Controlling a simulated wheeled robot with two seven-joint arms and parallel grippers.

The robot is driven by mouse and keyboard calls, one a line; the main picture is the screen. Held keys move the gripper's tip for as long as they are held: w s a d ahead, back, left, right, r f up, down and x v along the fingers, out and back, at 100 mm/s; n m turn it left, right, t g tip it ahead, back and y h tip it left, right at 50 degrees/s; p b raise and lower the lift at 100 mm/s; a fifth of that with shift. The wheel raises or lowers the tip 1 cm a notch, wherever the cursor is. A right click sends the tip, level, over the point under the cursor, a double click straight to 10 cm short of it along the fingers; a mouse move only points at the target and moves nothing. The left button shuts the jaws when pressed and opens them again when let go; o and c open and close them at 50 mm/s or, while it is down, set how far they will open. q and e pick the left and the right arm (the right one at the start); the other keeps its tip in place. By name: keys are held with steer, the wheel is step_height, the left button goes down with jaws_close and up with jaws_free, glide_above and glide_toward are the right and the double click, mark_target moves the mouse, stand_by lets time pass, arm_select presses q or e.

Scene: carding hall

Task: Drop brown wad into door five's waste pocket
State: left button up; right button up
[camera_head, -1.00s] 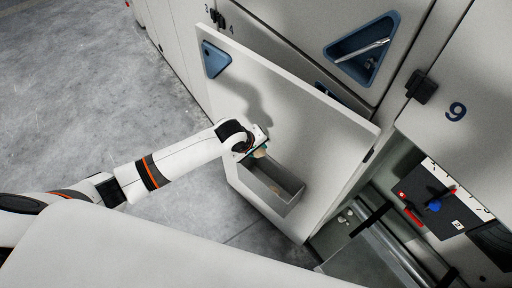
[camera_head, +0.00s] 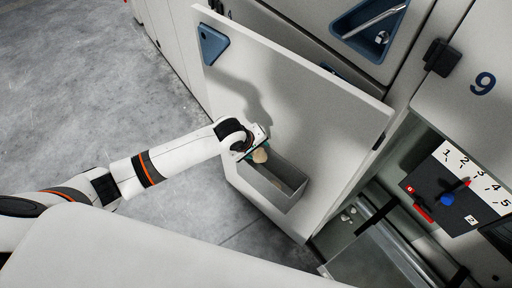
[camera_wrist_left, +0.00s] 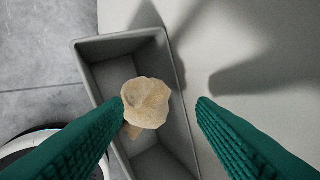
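The brown wad (camera_head: 260,155) is a small crumpled tan lump at my left gripper (camera_head: 257,147), over the waste pocket. In the left wrist view the wad (camera_wrist_left: 147,103) lies between the fingers, close to the left finger's tip and clear of the right one. Those green fingers (camera_wrist_left: 160,103) are spread wide, so the gripper is open. The waste pocket (camera_head: 290,201) is a grey open-topped box on the open door's (camera_head: 310,122) face. Its rim (camera_wrist_left: 105,44) surrounds the wad in the wrist view. Whether the wad touches a finger is unclear. My right gripper is out of view.
A blue triangular recess (camera_head: 213,44) is in the door's upper corner. Concrete floor lies left.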

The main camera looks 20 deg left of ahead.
arm_select(q)
steer(key=shift+o, duration=0.7)
steer(key=p+v, duration=0.1)
steer(key=v, duration=1.1)
steer(key=shift+d, duration=0.1)
